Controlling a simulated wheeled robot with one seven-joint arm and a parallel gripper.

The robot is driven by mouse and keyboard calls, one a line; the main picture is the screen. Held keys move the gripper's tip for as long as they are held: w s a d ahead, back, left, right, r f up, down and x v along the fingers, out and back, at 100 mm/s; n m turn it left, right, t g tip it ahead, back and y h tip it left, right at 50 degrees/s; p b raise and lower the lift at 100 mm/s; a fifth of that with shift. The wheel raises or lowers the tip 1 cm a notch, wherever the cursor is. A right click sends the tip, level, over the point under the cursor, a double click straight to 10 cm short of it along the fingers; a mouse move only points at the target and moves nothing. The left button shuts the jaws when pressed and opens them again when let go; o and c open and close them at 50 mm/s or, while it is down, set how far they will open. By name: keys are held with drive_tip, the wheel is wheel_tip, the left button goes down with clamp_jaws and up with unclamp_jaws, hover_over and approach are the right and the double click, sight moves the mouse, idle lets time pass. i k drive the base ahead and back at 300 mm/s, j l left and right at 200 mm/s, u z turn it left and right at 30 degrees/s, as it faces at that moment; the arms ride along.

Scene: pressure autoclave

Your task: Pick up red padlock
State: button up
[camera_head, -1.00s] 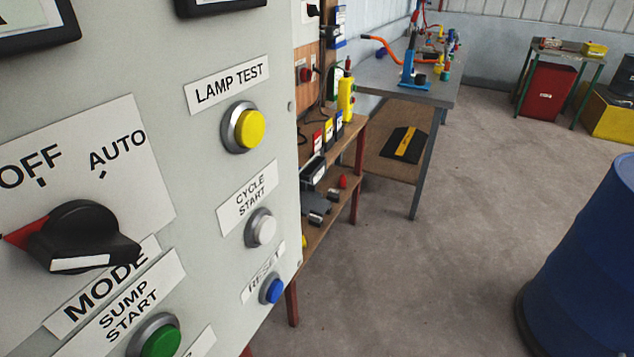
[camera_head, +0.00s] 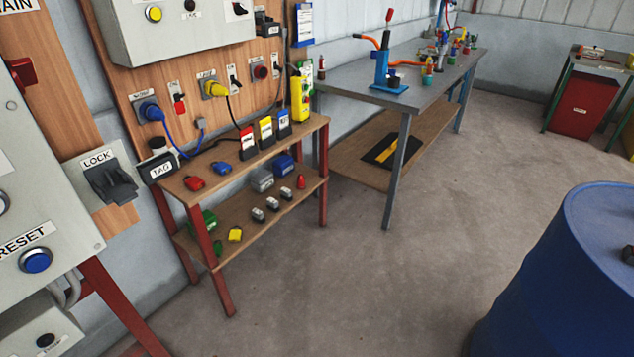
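A small red padlock-like object (camera_head: 194,183) lies at the left end of the upper wooden shelf (camera_head: 215,195), beside a similar blue one (camera_head: 221,168). Another small red object (camera_head: 301,182) stands on the lower shelf at its right end; its exact shape is too small to tell. A yellow padlock-like object (camera_head: 235,234) and green ones lie at the left of the lower shelf. My gripper is not in view.
A control panel (camera_head: 50,180) fills the near left. A blue drum (camera_head: 570,270) stands at the right. A grey metal workbench (camera_head: 430,75) is behind the shelf. The concrete floor in the middle is clear.

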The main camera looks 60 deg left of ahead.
sight(195, 184)
drive_tip(key=j+z, duration=0.1)
drive_tip(key=z, duration=0.75)
drive_tip(key=j+z, duration=0.15)
drive_tip(key=z, duration=0.25)
drive_tip(key=j+z, duration=0.1)
drive_tip(key=z, duration=0.75)
drive_tip(key=j+z, duration=0.25)
drive_tip(key=z, duration=0.25)
drive_tip(key=k+j+z, duration=0.15)
drive_tip(key=z, duration=0.35)
drive_tip(key=k+j+z, duration=0.15)
drive_tip(key=z, duration=0.3)
drive_tip(key=k+j+z, duration=0.15)
drive_tip(key=z, duration=0.35)
drive_tip(key=k+j+z, duration=0.3)
drive_tip(key=k, duration=0.2)
drive_tip(key=k+j+z, duration=0.1)
drive_tip(key=k+z, duration=0.2)
drive_tip(key=k, duration=0.2)
drive_tip(key=k+z, duration=0.25)
drive_tip(key=k, duration=0.3)
drive_tip(key=k+z, duration=0.3)
drive_tip(key=k, duration=0.2)
drive_tip(key=k+l+z, duration=0.3)
drive_tip(key=k, duration=0.2)
drive_tip(key=k+l+z, duration=0.3)
drive_tip(key=k, duration=0.2)
drive_tip(key=k+l+z, duration=0.3)
drive_tip(key=k+l, duration=0.1)
drive_tip(key=k, duration=0.05)
